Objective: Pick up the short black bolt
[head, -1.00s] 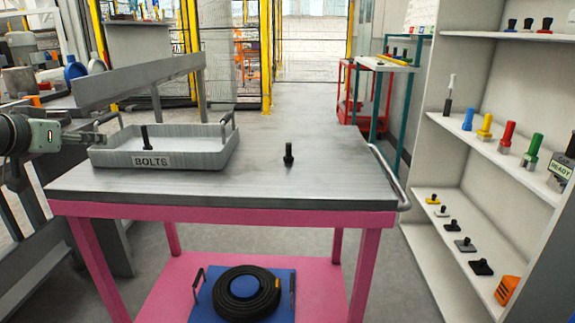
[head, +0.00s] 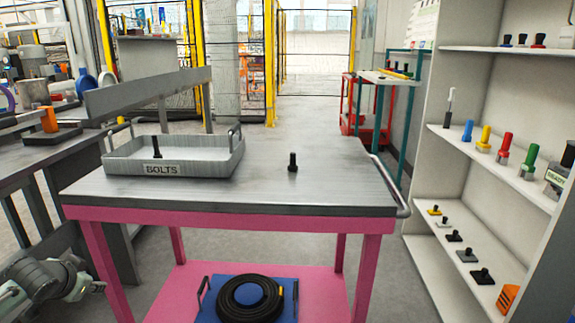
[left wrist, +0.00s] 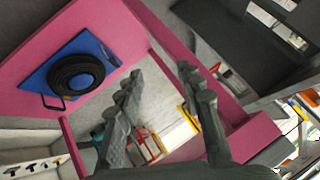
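One black bolt (head: 293,162) stands upright on the grey top of the pink table (head: 300,187), right of the tray. Another black bolt (head: 156,147) stands in the grey tray labelled BOLTS (head: 205,170); it looks somewhat slimmer. My left gripper (head: 100,287) is low at the left in the head view, beside the table legs and below the tabletop, well away from both bolts. In the left wrist view its two fingers (left wrist: 160,72) are spread with nothing between them. No bolt is recognisable on the tabletop in that view. My right gripper is not in view.
The pink lower shelf (head: 180,300) holds a blue board (head: 285,307) with a coiled black hose (head: 250,298). A white shelf unit (head: 437,160) with coloured tools stands at the right. A grey bench (head: 60,150) stands at the left. The tabletop around the right-hand bolt is clear.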

